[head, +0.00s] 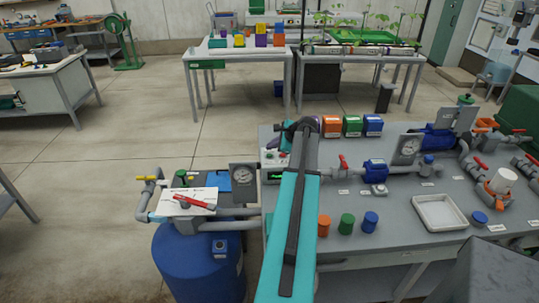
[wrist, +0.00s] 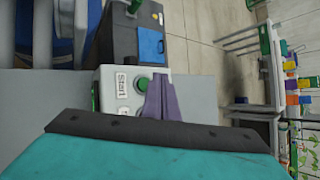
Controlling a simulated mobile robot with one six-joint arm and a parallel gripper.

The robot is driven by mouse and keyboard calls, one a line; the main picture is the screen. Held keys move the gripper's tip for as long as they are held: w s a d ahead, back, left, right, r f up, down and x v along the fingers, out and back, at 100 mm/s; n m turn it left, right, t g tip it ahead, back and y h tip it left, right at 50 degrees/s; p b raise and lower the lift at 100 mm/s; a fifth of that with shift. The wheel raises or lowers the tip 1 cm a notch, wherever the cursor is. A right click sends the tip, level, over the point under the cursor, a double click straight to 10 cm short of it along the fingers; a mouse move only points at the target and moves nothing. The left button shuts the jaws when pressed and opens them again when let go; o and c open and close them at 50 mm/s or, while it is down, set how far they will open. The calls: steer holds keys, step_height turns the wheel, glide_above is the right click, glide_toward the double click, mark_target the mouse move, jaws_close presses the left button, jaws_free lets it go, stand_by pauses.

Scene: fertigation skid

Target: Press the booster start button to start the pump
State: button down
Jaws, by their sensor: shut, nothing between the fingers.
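The control box (wrist: 112,78) is light grey and carries a label reading "Start" (wrist: 123,84). A round green button (wrist: 143,84) sits beside that label. My gripper (wrist: 160,80) is shut and empty, and its fingertips appear just right of the green button in the wrist view. I cannot tell whether they touch it. A second label on the box is partly hidden by my gripper. In the head view the box (head: 270,160) stands at the left end of the grey bench, and my arm covers much of it.
Orange, green and blue containers (head: 352,126) stand behind my arm on the bench (head: 400,205). A red-handled valve and blue pump (head: 375,170) lie to the right. A blue barrel (head: 195,260) stands at front left.

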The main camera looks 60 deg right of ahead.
steer(key=shift+r+p, duration=1)
steer(key=shift+r, duration=0.85)
